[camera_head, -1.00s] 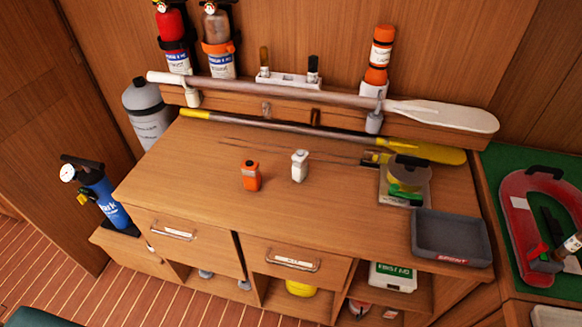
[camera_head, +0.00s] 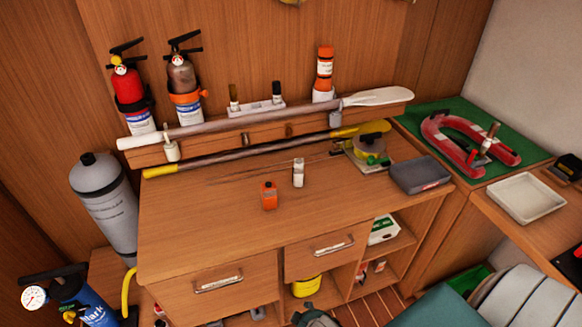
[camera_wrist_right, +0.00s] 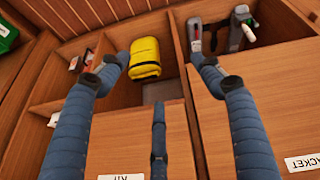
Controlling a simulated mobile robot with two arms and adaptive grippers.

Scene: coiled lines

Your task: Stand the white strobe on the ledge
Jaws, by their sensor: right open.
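The white strobe (camera_head: 299,172) stands upright on the wooden counter top, just right of a similar orange device (camera_head: 268,195). The ledge (camera_head: 222,138) is a wooden shelf along the back wall, with a white tray (camera_head: 256,108) holding two small upright items and an orange-and-white canister on it. My right gripper (camera_wrist_right: 160,65) is open and empty in the right wrist view, its blue fingers spread in front of the cabinet's open compartments. The strobe is not visible in that view. My left gripper is not in view.
A white-bladed paddle (camera_head: 260,118) lies along the front of the ledge, and a yellow-bladed one (camera_head: 250,152) along the counter's back. The counter's front left is clear. A yellow bag (camera_wrist_right: 145,60) sits in a compartment.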

